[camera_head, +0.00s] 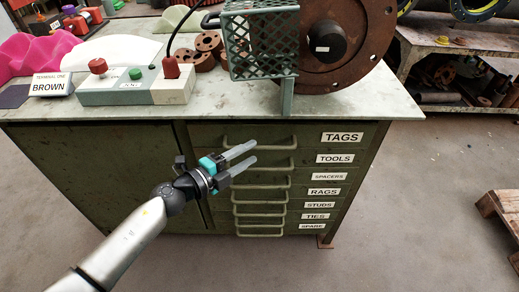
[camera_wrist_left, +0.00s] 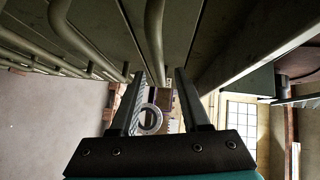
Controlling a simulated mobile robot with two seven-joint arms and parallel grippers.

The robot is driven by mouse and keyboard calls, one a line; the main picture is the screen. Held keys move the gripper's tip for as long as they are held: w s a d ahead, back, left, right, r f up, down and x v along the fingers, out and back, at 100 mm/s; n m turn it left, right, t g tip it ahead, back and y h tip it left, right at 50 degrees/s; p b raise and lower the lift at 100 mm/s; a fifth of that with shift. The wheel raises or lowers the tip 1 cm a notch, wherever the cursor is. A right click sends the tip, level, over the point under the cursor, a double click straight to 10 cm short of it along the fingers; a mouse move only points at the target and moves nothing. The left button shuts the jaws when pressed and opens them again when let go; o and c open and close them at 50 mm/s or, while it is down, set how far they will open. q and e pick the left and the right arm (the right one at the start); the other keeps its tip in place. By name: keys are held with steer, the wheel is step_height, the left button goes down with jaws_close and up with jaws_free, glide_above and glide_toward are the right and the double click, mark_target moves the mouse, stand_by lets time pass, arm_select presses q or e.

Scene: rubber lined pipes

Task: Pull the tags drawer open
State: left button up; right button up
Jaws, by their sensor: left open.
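The tags drawer (camera_head: 310,139) is the top drawer of a green cabinet, with a white TAGS label (camera_head: 343,137) at its right. It looks shut, flush with the front. Its pale bar handle (camera_head: 278,147) is partly hidden behind my left gripper (camera_head: 254,152). That gripper is open, its two grey fingers pointing right along the drawer front at handle height. In the left wrist view, a handle bar (camera_wrist_left: 155,35) runs toward the gap between the open fingers (camera_wrist_left: 160,75). I cannot tell whether they touch it. My right gripper is not in view.
Lower drawers with similar handles (camera_head: 262,180) sit close below. The worktop (camera_head: 215,112) overhangs, bearing a control box (camera_head: 135,88), a mesh guard (camera_head: 262,40) and a rusty flange (camera_head: 350,65). A pallet (camera_head: 500,215) lies right; the floor before the cabinet is clear.

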mark_target(256, 149)
arm_select(q)
steer(key=shift+b+x, duration=0.55)
steer(key=shift+x, duration=1.75)
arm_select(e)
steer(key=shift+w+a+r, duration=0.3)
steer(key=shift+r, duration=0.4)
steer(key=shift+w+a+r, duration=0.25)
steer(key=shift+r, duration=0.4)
arm_select(q)
steer(key=shift+a, duration=0.1)
steer(key=shift+c, duration=0.3)
jaws_close()
